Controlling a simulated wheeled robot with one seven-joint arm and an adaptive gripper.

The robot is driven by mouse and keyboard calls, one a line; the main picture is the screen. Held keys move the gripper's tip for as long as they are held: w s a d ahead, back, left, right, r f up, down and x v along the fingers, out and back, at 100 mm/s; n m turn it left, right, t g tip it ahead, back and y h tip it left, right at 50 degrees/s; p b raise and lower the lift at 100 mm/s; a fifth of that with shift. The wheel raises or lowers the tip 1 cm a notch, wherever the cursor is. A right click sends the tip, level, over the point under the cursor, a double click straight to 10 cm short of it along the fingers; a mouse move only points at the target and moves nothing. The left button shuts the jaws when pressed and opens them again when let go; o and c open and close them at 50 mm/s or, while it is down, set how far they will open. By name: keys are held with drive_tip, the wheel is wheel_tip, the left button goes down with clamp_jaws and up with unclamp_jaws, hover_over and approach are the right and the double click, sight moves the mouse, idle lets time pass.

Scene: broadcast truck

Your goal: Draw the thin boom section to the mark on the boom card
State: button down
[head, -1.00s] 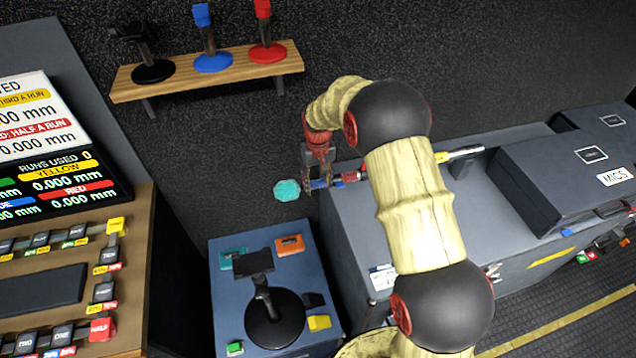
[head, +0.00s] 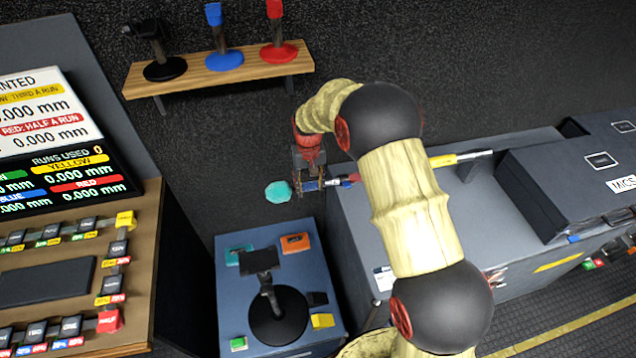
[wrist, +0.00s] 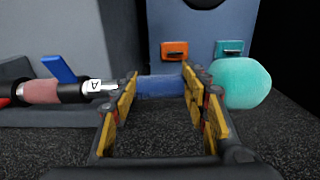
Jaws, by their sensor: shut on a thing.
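The boom lies across the head view, with a yellow part (head: 443,160) at right, a red part (head: 352,178) beside my arm and a teal ball-shaped tip (head: 278,192) at left. My gripper (head: 309,183) is shut on the blue section near the tip. In the wrist view the blue section (wrist: 161,88) spans between the two fingers. The teal tip (wrist: 241,83) is just outside the right finger. My arm hides the boom's middle. I cannot make out the card's mark.
A grey bench (head: 342,232) stands under the boom, with a dark case (head: 570,185) at right. A blue cabinet (head: 227,310) with a black stand (head: 278,312) is below the tip. A wooden shelf (head: 190,77) with stands is behind. Free room lies left of the tip.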

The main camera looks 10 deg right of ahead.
drive_tip(key=c, duration=1.2)
unclamp_jaws()
drive_tip(key=shift+c, duration=0.2)
wheel_tip(320, 180, up, 12)
drive_tip(key=shift+w, duration=0.1)
drive_tip(key=s+d+r+t, duration=0.1)
drive_tip(key=s+r, duration=0.5)
drive_tip(key=s, duration=0.6)
drive_tip(key=s+d+r+t, duration=0.2)
drive_tip(key=s+r, duration=0.4)
drive_tip(key=s, duration=0.6)
drive_tip(key=s+d+r+t, duration=0.2)
drive_tip(key=s+r, duration=0.3)
drive_tip(key=s, duration=0.7)
drive_tip(key=shift+r+t, duration=0.3)
drive_tip(key=shift+r, duration=0.1)
